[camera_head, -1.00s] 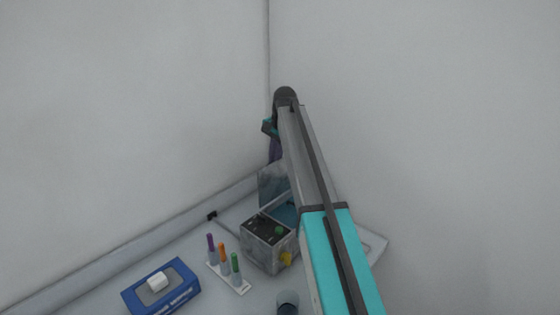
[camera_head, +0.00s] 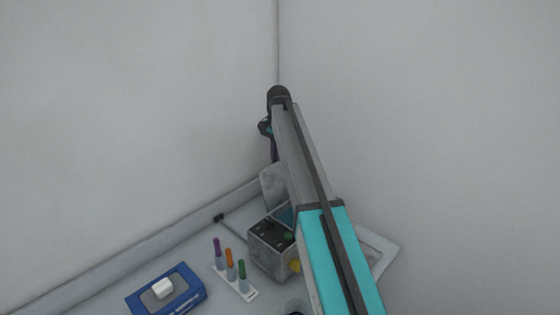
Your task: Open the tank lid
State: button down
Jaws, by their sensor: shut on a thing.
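The tank is a grey box (camera_head: 266,257) on the bench, with a dark control top and a yellow part on its front. Its pale lid (camera_head: 272,188) stands raised at the back, and a strip of the blue-green inside shows below it. My arm hides the tank's right side and part of the lid.
A rack (camera_head: 236,282) with purple, orange and green tubes stands left of the tank. A blue device (camera_head: 167,290) with a white block lies farther left. A pale tray (camera_head: 378,250) lies at right. Walls close in behind.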

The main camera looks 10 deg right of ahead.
jog(key=shift+w+a+f, duration=0.6)
jog(key=shift+w+a, duration=0.05)
jog(key=shift+a, duration=0.05)
jog(key=c, duration=2.2)
grip_release()
jog(key=o, duration=0.4)
jog(key=shift+w+a+f, duration=0.15)
jog(key=shift+w+f, duration=0.05)
jog(key=shift+w, duration=0.05)
jog(key=shift+s, duration=0.2)
jog(key=shift+r, duration=0.1)
jog(key=shift+s+d+r+b, duration=0.2)
jog(key=shift+r+b, duration=0.1)
jog(key=shift+r, duration=2.25)
jog(key=shift+s+d+r+b, duration=0.15)
jog(key=shift+d+r+b, duration=0.1)
jog(key=shift+r, duration=2.35)
jog(key=shift+s+d+r+b, duration=0.2)
jog(key=shift+r+b, duration=0.1)
jog(key=shift+r, duration=2.25)
